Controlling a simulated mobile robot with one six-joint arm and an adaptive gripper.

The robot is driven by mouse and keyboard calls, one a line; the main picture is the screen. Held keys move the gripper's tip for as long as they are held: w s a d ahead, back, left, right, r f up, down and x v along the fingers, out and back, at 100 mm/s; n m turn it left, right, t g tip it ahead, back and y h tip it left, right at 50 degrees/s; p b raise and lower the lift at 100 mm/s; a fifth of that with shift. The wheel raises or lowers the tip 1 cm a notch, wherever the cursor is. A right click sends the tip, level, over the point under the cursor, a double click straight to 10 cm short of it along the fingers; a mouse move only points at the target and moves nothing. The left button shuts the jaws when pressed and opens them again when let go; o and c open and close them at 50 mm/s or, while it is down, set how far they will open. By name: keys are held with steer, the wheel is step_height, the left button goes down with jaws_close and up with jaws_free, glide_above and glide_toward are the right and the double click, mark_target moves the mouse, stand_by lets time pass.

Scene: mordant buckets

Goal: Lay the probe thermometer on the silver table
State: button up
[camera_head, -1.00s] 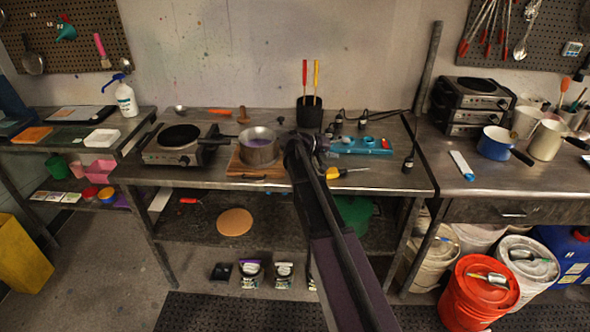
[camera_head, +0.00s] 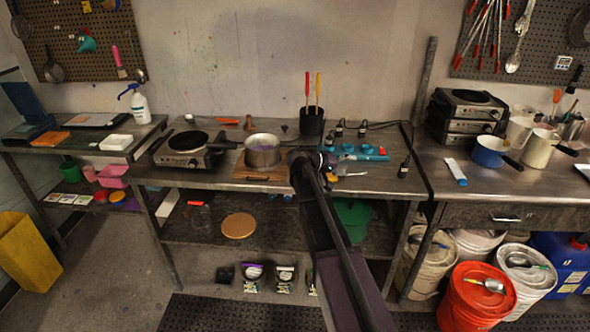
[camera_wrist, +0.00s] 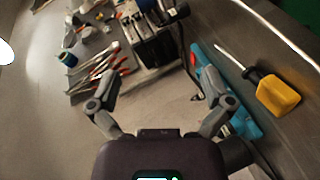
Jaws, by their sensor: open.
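A yellow-handled tool with a black collar and thin metal spike, which looks like the probe thermometer (camera_wrist: 277,95), lies on grey metal at the right of the wrist view. In the head view it is mostly hidden behind my gripper (camera_head: 318,163), near the middle metal table's (camera_head: 225,182) front edge. My gripper is open and empty in the wrist view (camera_wrist: 158,85), with the thermometer outside its fingers, to the right. Another grey metal table (camera_head: 540,190) stands at the right; I cannot tell which one is called silver.
A teal tray (camera_head: 372,155) lies just behind my gripper, also beside the right finger in the wrist view. A steel pot (camera_head: 262,152), a hot plate (camera_head: 185,150) and a black holder (camera_head: 311,124) stand on the middle table. A blue pot (camera_head: 489,151) stands on the right table.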

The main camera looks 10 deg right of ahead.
steer(key=w+a+r+g+y+p, duration=0.1)
steer(key=w+a+y+p, duration=0.1)
steer(key=a+y+p, duration=1.2)
steer(key=shift+w+a+y, duration=0.2)
steer(key=shift+a+y, duration=0.1)
steer(key=shift+a, duration=1.5)
steer(key=shift+s, duration=0.1)
stand_by(0.4)
steer(key=s+n, duration=0.3)
steer(key=s, duration=2.6)
